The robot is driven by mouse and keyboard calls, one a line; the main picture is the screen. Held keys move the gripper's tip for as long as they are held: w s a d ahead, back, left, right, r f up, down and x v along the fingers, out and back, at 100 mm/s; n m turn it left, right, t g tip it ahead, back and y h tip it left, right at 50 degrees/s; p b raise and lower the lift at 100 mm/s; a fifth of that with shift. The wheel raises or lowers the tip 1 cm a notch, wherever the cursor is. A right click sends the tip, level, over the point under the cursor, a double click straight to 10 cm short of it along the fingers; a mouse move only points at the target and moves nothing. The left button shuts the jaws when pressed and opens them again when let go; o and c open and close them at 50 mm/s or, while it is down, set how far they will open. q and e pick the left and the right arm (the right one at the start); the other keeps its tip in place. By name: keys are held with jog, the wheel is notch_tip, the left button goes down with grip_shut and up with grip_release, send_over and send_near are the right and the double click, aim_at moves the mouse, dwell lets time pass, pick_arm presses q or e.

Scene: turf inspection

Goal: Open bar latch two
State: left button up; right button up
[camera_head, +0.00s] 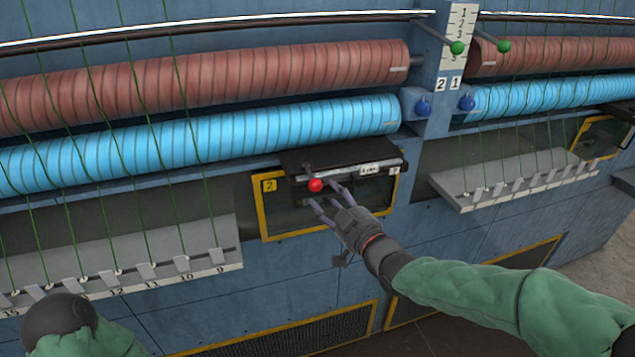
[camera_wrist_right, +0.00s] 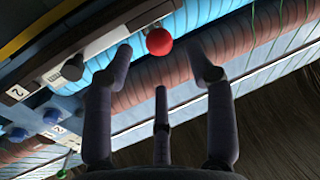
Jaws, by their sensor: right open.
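The bar latch ends in a red ball knob (camera_head: 315,185), in front of a dark panel with a yellow frame (camera_head: 263,220) and a yellow "2" label (camera_head: 269,185). The knob also shows in the right wrist view (camera_wrist_right: 159,41), ahead of the fingers. My right gripper (camera_head: 327,198) is open, its fingertips close to the knob; the wrist view shows the knob between and beyond the fingers (camera_wrist_right: 165,75). I cannot tell whether they touch it. My left arm shows only as a dark rounded joint and green sleeve at the lower left; its gripper is not seen.
A dark ledge (camera_head: 300,160) juts out above the knob. Blue (camera_head: 250,130) and red (camera_head: 230,80) rollers run across above, with green threads. Grey shelves stick out at left (camera_head: 120,268) and right (camera_head: 515,182). Green-knobbed levers (camera_head: 457,47) and blue knobs (camera_head: 424,107) sit by the numbered column.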

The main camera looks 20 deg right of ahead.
aim_at(319, 188)
jog(key=shift+p+x, duration=0.75)
jog(key=shift+x, duration=2.15)
grip_shut()
